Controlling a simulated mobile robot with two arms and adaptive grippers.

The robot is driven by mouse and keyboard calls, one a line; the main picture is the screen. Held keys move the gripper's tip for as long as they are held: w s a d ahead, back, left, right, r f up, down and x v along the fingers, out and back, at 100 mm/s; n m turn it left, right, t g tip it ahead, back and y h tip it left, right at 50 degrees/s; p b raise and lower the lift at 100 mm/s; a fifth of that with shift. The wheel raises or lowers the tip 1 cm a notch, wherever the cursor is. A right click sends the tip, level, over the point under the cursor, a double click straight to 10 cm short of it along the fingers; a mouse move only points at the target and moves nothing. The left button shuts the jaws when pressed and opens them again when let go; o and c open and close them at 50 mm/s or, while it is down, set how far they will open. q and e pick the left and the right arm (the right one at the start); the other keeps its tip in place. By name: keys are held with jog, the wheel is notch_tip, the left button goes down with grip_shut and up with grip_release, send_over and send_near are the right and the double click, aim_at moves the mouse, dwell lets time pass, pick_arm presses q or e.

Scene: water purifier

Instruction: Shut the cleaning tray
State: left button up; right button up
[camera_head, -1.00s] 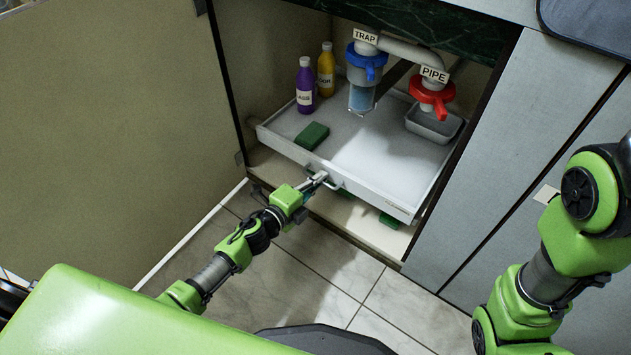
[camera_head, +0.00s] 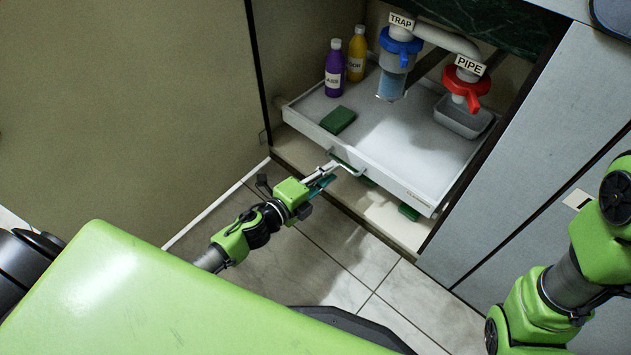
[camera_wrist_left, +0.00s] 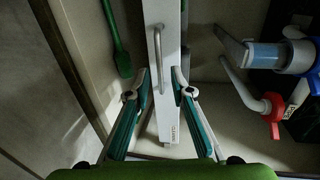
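The cleaning tray (camera_head: 400,165) is a white, shallow tray pulled partly out of the cabinet. Its metal handle (camera_head: 350,169) is on the front panel. My left gripper (camera_head: 326,175) is in front of the handle, fingers pointing at the tray front. In the left wrist view the fingers of the gripper (camera_wrist_left: 160,96) are spread, one on each side of the handle (camera_wrist_left: 159,60) and white front panel (camera_wrist_left: 166,125). Nothing is clamped between them; contact is unclear. My right gripper is out of view; only part of the right arm shows.
The tray holds a purple bottle (camera_head: 334,72), a yellow bottle (camera_head: 357,55), a green sponge (camera_head: 338,120) and a grey bin (camera_head: 464,118). The blue-ringed trap (camera_head: 394,68) and red-valved pipe (camera_head: 466,85) hang above. The cabinet door (camera_head: 130,90) stands open at left.

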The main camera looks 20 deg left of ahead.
pick_arm(q)
jog(key=v, duration=0.6)
dwell(0.5)
